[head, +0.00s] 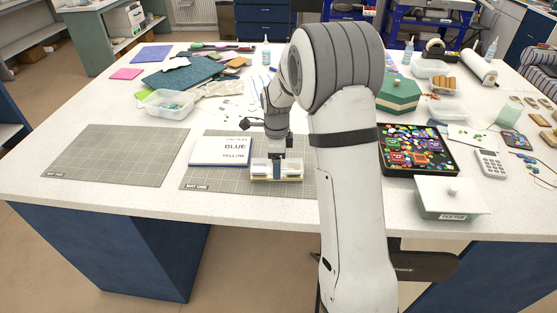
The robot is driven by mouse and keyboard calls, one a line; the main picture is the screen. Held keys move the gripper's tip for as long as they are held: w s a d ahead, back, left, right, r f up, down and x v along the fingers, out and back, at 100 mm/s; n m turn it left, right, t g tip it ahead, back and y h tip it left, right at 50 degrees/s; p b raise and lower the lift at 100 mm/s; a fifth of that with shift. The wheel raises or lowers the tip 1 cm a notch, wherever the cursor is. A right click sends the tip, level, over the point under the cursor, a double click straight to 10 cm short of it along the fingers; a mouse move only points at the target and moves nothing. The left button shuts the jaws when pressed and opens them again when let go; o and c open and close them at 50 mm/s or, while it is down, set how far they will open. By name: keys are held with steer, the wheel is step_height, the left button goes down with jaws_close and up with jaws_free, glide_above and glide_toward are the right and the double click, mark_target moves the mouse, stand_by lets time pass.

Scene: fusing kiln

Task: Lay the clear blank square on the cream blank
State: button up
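My gripper (276,155) points down over a small pale holder (290,178) on the right-hand grey mat, marked MAT ONE. Its fingertips are at or just above the holder, too small to tell whether they are open or hold anything. The holder seems to have pale flat pieces in it on either side of the gripper. I cannot tell which piece, if any, is the clear blank or the cream blank. My arm hides the right part of this mat.
The left mat (115,155) is bare. A black tray (415,168) of colourful pieces, a lidded tub (450,200) and a calculator (490,163) stand at right. A clear bin (167,104) stands behind the mats.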

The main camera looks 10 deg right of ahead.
steer(key=shift+r, duration=0.1)
steer(key=shift+r+p, duration=0.4)
step_height(320, 180, up, 11)
steer(key=b, duration=0.2)
steer(key=s+r+n, duration=0.4)
steer(key=s+n, duration=0.1)
steer(key=s, duration=0.2)
steer(key=s+f+n+t, duration=0.2)
steer(key=s+n+t, duration=0.1)
steer(key=s+n, duration=1.2)
steer(key=s, duration=0.6)
steer(key=shift+s+d+n, duration=0.3)
steer(key=shift+f, duration=0.1)
